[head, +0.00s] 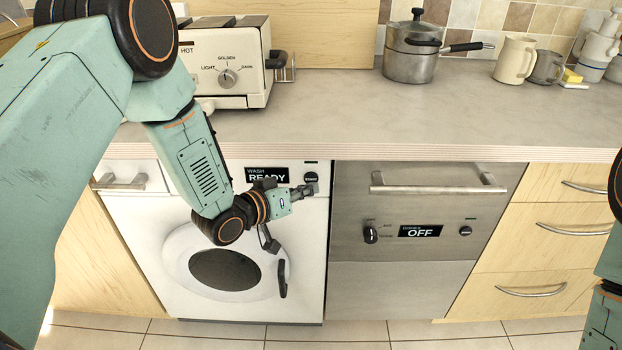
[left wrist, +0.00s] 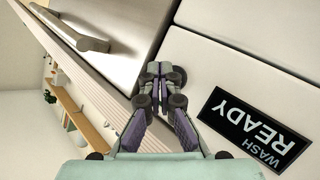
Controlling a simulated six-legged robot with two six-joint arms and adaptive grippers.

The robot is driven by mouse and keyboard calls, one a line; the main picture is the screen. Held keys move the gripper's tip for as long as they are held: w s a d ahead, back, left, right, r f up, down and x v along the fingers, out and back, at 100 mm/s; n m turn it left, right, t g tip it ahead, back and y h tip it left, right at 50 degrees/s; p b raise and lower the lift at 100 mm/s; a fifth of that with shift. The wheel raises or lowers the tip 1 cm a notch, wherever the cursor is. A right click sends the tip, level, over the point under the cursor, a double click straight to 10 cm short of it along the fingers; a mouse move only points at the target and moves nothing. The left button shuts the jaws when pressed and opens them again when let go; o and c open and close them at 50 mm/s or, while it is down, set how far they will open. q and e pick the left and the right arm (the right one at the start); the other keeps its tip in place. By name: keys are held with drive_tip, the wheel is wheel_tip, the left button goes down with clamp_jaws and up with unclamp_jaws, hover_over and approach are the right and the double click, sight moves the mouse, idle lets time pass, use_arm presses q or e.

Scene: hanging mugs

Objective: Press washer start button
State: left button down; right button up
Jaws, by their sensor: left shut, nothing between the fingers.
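The white washer (head: 307,260) stands under the counter at left centre, its round door closed. Its black display (head: 267,175) reads "WASH READY"; it appears upside down in the left wrist view (left wrist: 255,128). The small dark start button (head: 311,177) is right of the display. My left gripper (head: 310,189) is shut and empty, with its tips at or just below the button. In the left wrist view the fingertips (left wrist: 160,76) overlap a dark round shape that looks like the button; contact cannot be told. My right gripper is out of view.
The steel dishwasher (head: 400,285) with an "OFF" display and bar handle (head: 438,188) adjoins the washer on the right. The counter edge (head: 400,153) overhangs above. A toaster (head: 225,60), pots (head: 412,65) and mugs (head: 514,60) stand on the counter.

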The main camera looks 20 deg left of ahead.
use_arm(q)
drive_tip(key=shift+w, duration=0.1)
idle(0.7)
drive_tip(key=shift+w+a, duration=0.15)
drive_tip(key=shift+w, duration=0.15)
drive_tip(key=shift+w+a, duration=0.1)
drive_tip(key=shift+w, duration=0.3)
idle(0.9)
drive_tip(key=shift+s, duration=0.1)
drive_tip(key=shift+s+d+p, duration=0.25)
drive_tip(key=shift+s+p, duration=0.05)
drive_tip(key=shift+s, duration=0.4)
drive_tip(key=shift+s+d+p, duration=0.25)
drive_tip(key=shift+s, duration=0.55)
drive_tip(key=shift+s+d+p, duration=0.2)
drive_tip(key=shift+s, duration=0.6)
drive_tip(key=shift+s+d+p, duration=0.25)
drive_tip(key=shift+s, duration=0.55)
